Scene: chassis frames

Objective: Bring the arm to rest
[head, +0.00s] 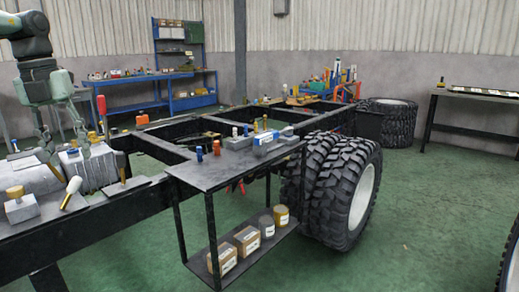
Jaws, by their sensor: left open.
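My left arm (33,45) comes in at the upper left, grey-green and hanging downward. My left gripper (64,142) is open, its two fingers pointing down above the grey blocks at the left end of the chassis frame. I see nothing between the fingers. Whether the fingertips touch the blocks below cannot be told from this view. My right gripper is not in view.
The black chassis frame (160,147) with large tires (340,190) fills the middle. A black side table (200,178) holds small parts, with boxes (222,259) and cans on its lower shelf. A blue workbench (190,103) stands behind.

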